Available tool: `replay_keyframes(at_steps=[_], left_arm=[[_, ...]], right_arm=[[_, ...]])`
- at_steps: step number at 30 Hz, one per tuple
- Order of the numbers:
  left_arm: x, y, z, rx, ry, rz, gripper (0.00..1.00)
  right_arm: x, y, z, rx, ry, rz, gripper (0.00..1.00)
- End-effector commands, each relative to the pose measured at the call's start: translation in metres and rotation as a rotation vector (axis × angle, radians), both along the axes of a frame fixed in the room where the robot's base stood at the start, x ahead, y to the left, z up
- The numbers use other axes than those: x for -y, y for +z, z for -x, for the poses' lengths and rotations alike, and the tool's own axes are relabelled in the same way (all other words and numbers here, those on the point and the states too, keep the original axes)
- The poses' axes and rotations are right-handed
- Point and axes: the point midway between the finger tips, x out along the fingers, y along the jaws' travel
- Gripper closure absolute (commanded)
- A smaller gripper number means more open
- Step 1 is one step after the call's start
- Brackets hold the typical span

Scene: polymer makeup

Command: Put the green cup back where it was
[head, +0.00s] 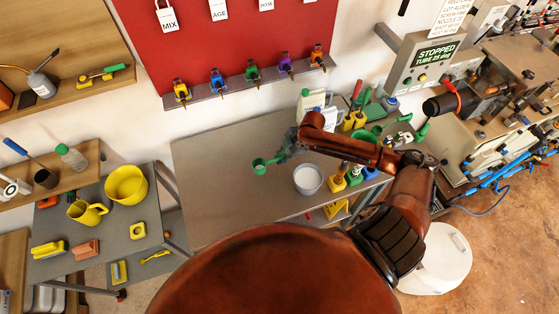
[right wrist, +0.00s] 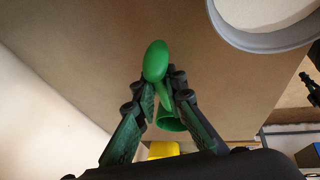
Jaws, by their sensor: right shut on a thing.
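The green cup (head: 258,166) is a small scoop-like cup with a handle, above the middle of the grey table (head: 215,190). My right gripper (head: 283,155) is shut on its handle, with the cup to the left of the fingers in the head view. In the right wrist view, the fingers (right wrist: 163,88) close around the green handle, whose rounded end faces the camera; part of the green cup (right wrist: 172,124) shows behind it. I cannot tell how high it is above the table. My left gripper is not in view.
A grey pot with pale contents (head: 307,181) stands right of the cup; its rim (right wrist: 262,44) shows in the right wrist view. A white bottle (head: 312,101) and several yellow and green holders crowd the table's right end. The table's left part is clear.

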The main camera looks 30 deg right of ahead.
Motion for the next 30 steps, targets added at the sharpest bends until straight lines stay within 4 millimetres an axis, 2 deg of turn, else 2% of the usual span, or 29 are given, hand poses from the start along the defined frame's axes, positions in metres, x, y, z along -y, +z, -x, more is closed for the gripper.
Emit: replay_keyframes(at_steps=[7, 12, 20, 21, 27, 30], left_arm=[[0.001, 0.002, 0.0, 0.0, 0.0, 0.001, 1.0], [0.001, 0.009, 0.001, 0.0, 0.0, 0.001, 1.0], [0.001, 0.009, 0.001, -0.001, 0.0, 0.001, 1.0], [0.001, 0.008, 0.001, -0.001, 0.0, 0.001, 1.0], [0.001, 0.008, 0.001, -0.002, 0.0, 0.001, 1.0], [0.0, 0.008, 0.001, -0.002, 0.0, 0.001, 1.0]], right_arm=[[0.002, -0.018, -0.014, 0.001, -0.001, 0.0, 1.0], [0.002, -0.04, -0.012, 0.0, -0.001, 0.0, 1.0], [0.003, -0.046, -0.012, 0.001, 0.0, 0.002, 1.0], [0.003, -0.046, -0.012, 0.001, 0.0, 0.003, 0.87], [0.003, -0.046, -0.012, 0.001, 0.0, 0.002, 0.73], [0.003, -0.046, -0.012, 0.001, 0.0, 0.002, 0.72]])
